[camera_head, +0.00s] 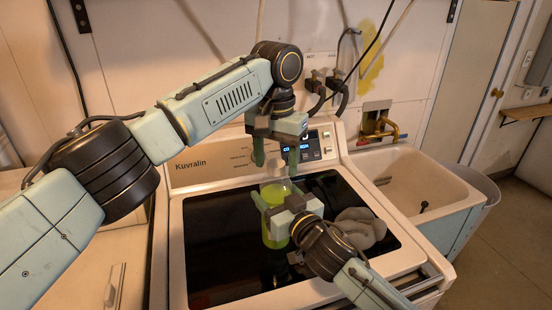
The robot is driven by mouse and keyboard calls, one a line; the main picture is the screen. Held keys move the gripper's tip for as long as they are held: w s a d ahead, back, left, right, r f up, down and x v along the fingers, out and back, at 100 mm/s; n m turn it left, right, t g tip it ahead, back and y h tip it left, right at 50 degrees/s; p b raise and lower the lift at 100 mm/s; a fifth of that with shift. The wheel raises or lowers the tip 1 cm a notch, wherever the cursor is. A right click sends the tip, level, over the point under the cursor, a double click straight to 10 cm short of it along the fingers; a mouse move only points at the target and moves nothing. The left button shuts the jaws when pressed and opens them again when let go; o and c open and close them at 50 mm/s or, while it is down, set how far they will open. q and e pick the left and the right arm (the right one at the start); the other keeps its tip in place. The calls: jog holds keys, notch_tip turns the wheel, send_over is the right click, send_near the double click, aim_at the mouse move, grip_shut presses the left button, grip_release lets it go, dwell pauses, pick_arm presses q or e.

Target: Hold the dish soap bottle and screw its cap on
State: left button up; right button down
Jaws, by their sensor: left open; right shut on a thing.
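The dish soap bottle (275,236) is clear with yellow-green liquid. It stands upright over the dark glass top of the washing machine. My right gripper (277,194) is shut on the bottle's upper part from the front right and hides some of it. My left gripper (276,162) points down just above the bottle's top. Its two green fingers are apart, one to each side, with a visible gap between them. I cannot make out the cap; it may be hidden or too small to tell.
The washing machine (195,255) has a raised control panel behind the bottle. A crumpled grey cloth (362,230) lies right of the bottle. A white utility sink (420,180) with a brass tap (380,127) stands at the right. The glass left of the bottle is clear.

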pick_arm(q)
notch_tip(320, 180, up, 12)
dwell(0.5)
pick_arm(e)
jog(key=shift+c, duration=1.2)
grip_release()
pick_arm(q)
jog(key=shift+f+b, duration=0.35)
pick_arm(e)
jog(key=v, duration=1.3)
jog(key=shift+s, duration=0.2)
pick_arm(q)
jog(key=shift+r, duration=0.1)
pick_arm(e)
jog(key=shift+d, duration=0.1)
